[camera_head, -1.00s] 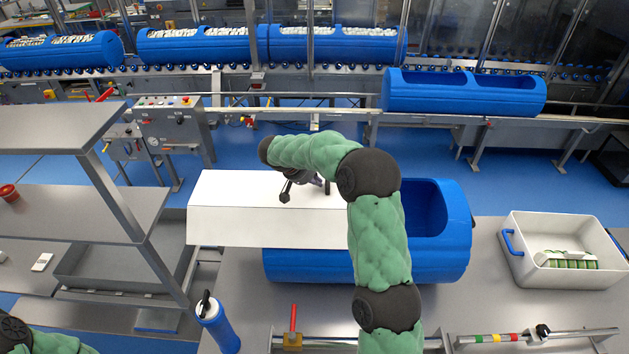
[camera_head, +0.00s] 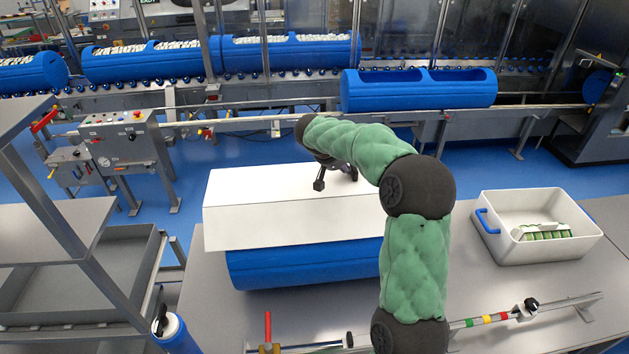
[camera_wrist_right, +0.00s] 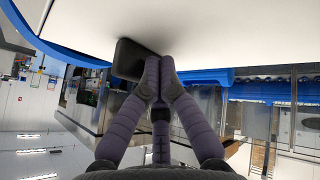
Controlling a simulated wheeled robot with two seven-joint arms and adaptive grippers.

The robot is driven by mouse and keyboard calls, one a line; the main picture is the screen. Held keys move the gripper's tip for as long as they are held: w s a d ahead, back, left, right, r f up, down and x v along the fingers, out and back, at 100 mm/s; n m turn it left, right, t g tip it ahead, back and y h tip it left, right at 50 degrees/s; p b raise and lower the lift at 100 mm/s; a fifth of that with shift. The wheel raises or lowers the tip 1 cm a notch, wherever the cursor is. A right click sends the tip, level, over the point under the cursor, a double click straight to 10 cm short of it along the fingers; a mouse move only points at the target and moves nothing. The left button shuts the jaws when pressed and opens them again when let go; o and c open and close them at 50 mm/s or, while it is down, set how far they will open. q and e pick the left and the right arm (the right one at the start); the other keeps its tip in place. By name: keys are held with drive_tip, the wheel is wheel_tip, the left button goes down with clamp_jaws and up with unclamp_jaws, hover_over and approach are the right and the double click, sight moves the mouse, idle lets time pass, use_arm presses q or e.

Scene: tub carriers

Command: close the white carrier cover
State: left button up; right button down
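The white carrier cover (camera_head: 290,215) lies over the top of the blue carrier (camera_head: 305,265) on the grey table. Its left end reaches a little past the carrier's left end; its right end and the carrier's right end are hidden behind my right arm. My right gripper (camera_head: 338,172) is at the top of the cover, partly hidden by the arm. In the right wrist view, the fingers of the gripper (camera_wrist_right: 158,65) are together at the tips, against a dark block (camera_wrist_right: 130,60) beside the white cover (camera_wrist_right: 220,30). Whether they grip the block is unclear. My left gripper is not in view.
A white crate (camera_head: 490,240) with several green-and-white items stands at right on the table. A rail with coloured bands (camera_head: 490,318) and a red handle (camera_head: 268,326) run along the front edge. A blue bottle (camera_head: 175,338) is at lower left. Filled blue carriers (camera_head: 150,66) line the conveyor behind.

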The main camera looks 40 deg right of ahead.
drive_tip(key=s+d, duration=0.2)
drive_tip(key=d, duration=0.1)
drive_tip(key=s+d+b, duration=0.1)
drive_tip(key=s+d, duration=0.1)
drive_tip(key=d, duration=0.1)
drive_tip(key=s+d+b, duration=0.1)
drive_tip(key=s+d, duration=0.1)
drive_tip(key=d, duration=0.2)
drive_tip(key=shift+s+r, duration=0.1)
